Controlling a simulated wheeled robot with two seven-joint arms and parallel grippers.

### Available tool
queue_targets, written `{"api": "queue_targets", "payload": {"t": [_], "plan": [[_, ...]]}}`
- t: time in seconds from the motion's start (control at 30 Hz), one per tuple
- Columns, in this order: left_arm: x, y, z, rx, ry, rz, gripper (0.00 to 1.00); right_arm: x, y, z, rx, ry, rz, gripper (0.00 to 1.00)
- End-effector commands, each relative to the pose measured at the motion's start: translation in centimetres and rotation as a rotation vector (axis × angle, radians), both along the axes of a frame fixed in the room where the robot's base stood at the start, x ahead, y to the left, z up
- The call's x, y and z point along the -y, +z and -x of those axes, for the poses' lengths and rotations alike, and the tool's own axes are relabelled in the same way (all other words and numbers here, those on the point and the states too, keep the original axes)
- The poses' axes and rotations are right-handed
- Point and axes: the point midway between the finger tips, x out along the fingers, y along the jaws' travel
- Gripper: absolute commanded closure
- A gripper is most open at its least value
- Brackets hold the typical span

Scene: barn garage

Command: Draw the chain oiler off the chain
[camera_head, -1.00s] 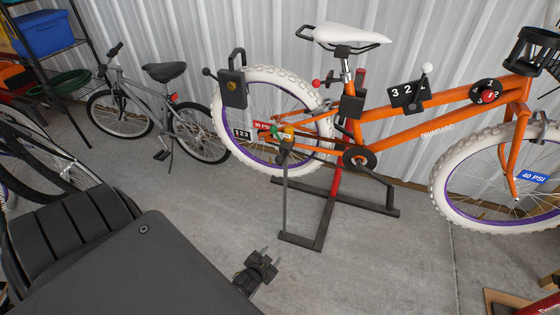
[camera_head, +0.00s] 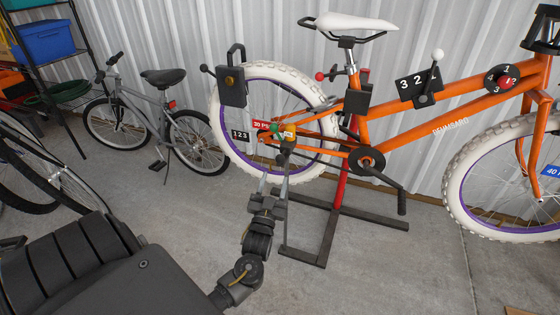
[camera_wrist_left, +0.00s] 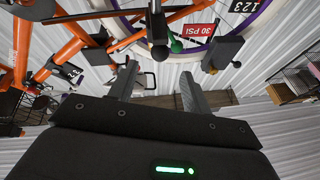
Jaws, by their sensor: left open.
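My left gripper (camera_head: 275,180) is open and empty, below the rear hub of the orange bike (camera_head: 420,120). In the left wrist view its two fingers (camera_wrist_left: 159,76) stand apart. Above the fingers in that view are a black ball end (camera_wrist_left: 160,52) and a green ball (camera_wrist_left: 175,46), by the rear wheel. In the head view, small green, yellow and black parts (camera_head: 276,129) cluster by the rear hub and chain. I cannot tell for sure which of them is the chain oiler. My right gripper is out of view.
A black box (camera_head: 232,88) with a handle sits at the rear tyre. A grey bike (camera_head: 150,110) stands at the left. The concrete floor right of the stand is clear.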

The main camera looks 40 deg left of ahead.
Motion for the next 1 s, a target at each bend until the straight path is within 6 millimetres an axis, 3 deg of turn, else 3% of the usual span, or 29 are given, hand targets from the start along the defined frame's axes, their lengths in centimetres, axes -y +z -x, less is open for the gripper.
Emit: {"api": "queue_targets", "payload": {"t": [0.2, 0.43, 0.87, 1.0], "plan": [[-1.8, 1.6, -3.6, 0.002, 0.000, -0.001, 0.51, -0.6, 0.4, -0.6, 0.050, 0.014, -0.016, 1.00], [-3.1, 2.8, -6.3, -0.002, 0.000, -0.001, 0.51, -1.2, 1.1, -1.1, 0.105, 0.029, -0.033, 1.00], [-3.5, 3.2, -7.2, -0.002, -0.001, 0.001, 0.51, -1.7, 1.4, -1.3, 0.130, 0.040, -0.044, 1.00], [-3.5, 3.2, -7.2, -0.002, -0.001, 0.001, 0.67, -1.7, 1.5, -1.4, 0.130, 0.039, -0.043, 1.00]]}}
